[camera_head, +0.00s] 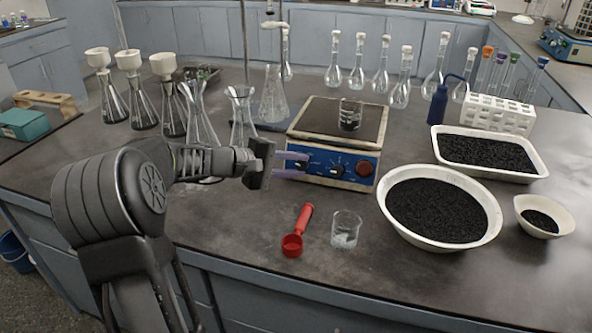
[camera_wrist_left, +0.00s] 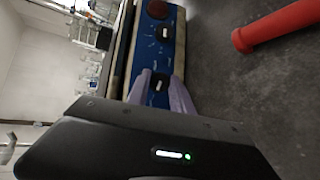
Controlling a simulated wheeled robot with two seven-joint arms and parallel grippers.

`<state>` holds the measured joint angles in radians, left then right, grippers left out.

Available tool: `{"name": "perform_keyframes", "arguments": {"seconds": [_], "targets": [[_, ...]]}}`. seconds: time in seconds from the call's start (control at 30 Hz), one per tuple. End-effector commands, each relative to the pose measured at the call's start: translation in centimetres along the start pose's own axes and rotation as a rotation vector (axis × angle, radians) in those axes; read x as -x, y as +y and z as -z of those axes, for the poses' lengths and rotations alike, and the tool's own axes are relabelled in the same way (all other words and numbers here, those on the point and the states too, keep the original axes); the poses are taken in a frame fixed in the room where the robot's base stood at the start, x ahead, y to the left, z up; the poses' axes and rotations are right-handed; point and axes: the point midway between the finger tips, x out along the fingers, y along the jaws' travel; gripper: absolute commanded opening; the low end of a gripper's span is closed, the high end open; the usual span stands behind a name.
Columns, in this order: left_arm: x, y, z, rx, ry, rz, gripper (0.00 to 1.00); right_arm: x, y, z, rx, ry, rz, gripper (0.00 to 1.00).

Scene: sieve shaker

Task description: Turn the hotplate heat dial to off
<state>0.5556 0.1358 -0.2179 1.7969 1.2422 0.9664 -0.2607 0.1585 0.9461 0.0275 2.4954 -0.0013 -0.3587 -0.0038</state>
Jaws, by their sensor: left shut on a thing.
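The hotplate (camera_head: 320,121) stands on the bench with its blue front panel (camera_head: 323,164) facing me. The panel carries a left dial, a middle dial (camera_head: 338,169) and a red knob (camera_head: 364,168) at the right. My left gripper (camera_head: 296,164) reaches in from the left, its purple fingers at the left dial. In the left wrist view the fingers are on both sides of this dark dial (camera_wrist_left: 160,84) and shut on it. The dial's pointer setting is too small to read. My right gripper is not in view.
A small beaker (camera_head: 350,115) stands on the hotplate's top. A red scoop (camera_head: 298,231) and a glass beaker (camera_head: 345,230) are in front of it. Flasks (camera_head: 242,116) stand at the left; a round bowl of black grains (camera_head: 387,212) is at the right.

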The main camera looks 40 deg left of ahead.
Motion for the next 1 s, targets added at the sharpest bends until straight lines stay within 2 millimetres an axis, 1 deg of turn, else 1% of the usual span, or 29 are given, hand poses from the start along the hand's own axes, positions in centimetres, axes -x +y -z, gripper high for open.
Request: {"name": "perform_keyframes", "arguments": {"seconds": [0.23, 0.27, 0.5, 0.53, 0.83, 0.93, 1.0], "targets": [[0.1, -0.1, 0.1, 0.005, 0.002, 0.001, 0.00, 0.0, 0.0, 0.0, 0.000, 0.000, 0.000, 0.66], [0.1, -0.1, 0.1, 0.005, 0.002, 0.001, 0.28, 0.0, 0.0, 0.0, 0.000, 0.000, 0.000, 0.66], [0.0, 0.0, 0.0, 0.003, 0.001, 0.001, 0.47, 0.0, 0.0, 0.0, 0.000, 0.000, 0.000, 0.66], [0.0, 0.0, 0.0, 0.002, 0.001, 0.001, 0.49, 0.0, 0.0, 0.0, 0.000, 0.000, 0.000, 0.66], [0.3, 0.0, 0.0, 0.001, 0.001, 0.001, 0.49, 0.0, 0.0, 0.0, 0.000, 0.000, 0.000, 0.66], [1.0, 0.0, 0.1, 0.001, 0.002, 0.001, 0.49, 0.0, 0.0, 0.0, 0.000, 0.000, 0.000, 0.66], [2.0, 0.0, 0.1, 0.001, 0.004, 0.000, 0.49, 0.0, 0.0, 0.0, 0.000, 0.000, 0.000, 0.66]]}}
